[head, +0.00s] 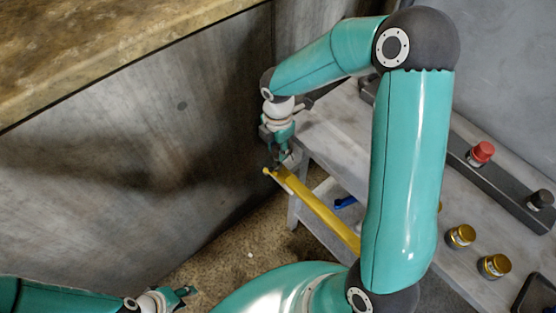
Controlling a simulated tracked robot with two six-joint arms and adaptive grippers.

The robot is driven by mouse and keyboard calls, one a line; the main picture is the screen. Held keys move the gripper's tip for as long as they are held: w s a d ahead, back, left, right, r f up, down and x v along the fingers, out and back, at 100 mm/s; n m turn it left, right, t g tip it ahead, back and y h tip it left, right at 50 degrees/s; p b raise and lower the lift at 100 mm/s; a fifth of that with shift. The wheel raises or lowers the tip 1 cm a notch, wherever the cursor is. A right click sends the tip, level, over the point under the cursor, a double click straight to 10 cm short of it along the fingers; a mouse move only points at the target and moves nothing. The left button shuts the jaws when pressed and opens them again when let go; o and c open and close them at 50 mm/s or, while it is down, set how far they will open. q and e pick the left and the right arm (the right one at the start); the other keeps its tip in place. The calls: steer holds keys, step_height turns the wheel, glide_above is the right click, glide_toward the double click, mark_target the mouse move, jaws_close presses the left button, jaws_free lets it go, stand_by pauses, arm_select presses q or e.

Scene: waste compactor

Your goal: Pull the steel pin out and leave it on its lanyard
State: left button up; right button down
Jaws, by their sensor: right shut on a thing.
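My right gripper (277,163) reaches down at the far end of a yellow bar (318,211), beside the grey metal wall. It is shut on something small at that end. This looks like the steel pin, but the fingers hide it and I cannot make out its shape or how far it sits in. The lanyard cannot be made out. The yellow bar slants down to the right and passes behind my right arm. My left gripper (187,291) is low at the left, apart from the bar. Its fingers are too small to judge.
A grey bench (338,130) stands at the right, with a red button (481,153), a black knob (541,199) and two brass-coloured cylinders (460,236). A blue object (345,202) lies under the bar. The wall (130,150) closes off the left; brown floor (228,253) shows below.

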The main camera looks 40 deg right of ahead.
steer(key=shift+r+p, duration=2.25)
steer(key=shift+r, duration=0.6)
steer(key=shift+r, duration=0.15)
step_height(320, 180, up, 7)
steer(key=p, duration=0.6)
steer(key=shift+d, duration=0.1)
steer(key=shift+s+d, duration=0.35)
steer(key=shift+d, duration=0.4)
steer(key=shift+s+d, duration=0.35)
steer(key=shift+d, duration=0.4)
steer(key=shift+s+d, duration=0.35)
steer(key=shift+d, duration=0.4)
steer(key=shift+s+d+p, duration=0.35)
steer(key=shift+s+d, duration=0.15)
steer(key=shift+d, duration=0.65)
steer(key=shift+s+d+p, duration=0.3)
steer(key=shift+s+d, duration=0.25)
steer(key=shift+d, duration=0.65)
steer(key=shift+s+d+p, duration=0.35)
steer(key=shift+s+d, duration=0.15)
steer(key=shift+d, duration=0.65)
steer(key=shift+s+d, duration=0.1)
steer(key=shift+f, duration=0.2)
